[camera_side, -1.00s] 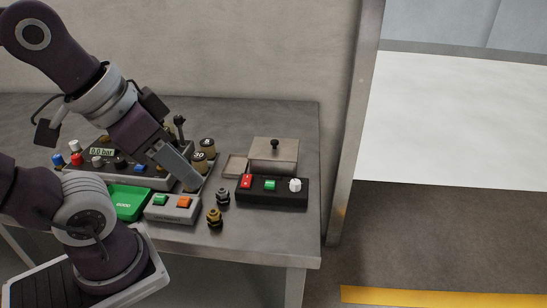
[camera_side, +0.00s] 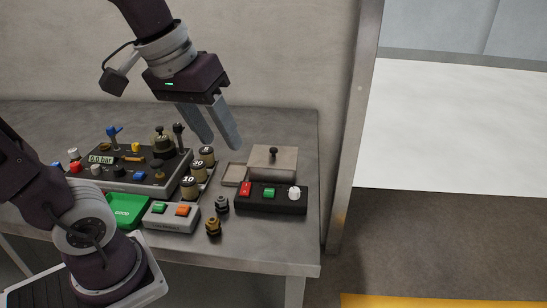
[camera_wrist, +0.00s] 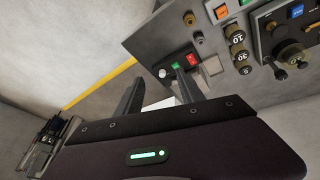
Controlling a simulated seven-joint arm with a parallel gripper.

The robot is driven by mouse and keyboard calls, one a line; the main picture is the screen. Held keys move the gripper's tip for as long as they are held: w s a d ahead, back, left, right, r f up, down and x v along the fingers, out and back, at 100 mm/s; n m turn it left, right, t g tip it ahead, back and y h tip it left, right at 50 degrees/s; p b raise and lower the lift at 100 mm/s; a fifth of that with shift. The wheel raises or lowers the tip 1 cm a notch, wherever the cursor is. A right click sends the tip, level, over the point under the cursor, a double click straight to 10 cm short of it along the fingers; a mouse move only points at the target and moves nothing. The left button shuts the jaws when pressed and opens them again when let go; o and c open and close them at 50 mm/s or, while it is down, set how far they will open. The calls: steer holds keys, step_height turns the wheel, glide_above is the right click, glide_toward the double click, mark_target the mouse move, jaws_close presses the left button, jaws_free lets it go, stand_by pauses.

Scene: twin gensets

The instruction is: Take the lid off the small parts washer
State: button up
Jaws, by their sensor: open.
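The small parts washer (camera_side: 289,172) is a grey-brown metal box at the right of the bench in the side view.
A black control box (camera_side: 271,199) with red and green buttons and a white knob stands in front of the washer. A shallow tray (camera_side: 235,174) lies left of it. Weights (camera_side: 206,154), a gauge panel (camera_side: 130,176) and brass fittings (camera_side: 213,227) crowd the left. The wall rises behind.

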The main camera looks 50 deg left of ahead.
steer(key=w+a+f+n+g, duration=0.15)
steer(key=w+a+n, duration=0.45)
steer(key=w, duration=0.6)
steer(key=n+g, duration=0.3)
steer(key=n, duration=0.4)
glide_above(273, 148)
steer(key=f, duration=0.6)
steer(key=s+f, duration=0.1)
steer(key=f, duration=0.2)
steer(key=shift+f, duration=0.1)
steer(key=shift+n, duration=0.3)
steer(key=f, duration=0.5)
steer(key=w+f, duration=0.1)
steer(key=f, duration=0.1)
steer(key=shift+d+f, duration=0.15)
steer(key=shift+f, duration=0.1)
jaws_close()
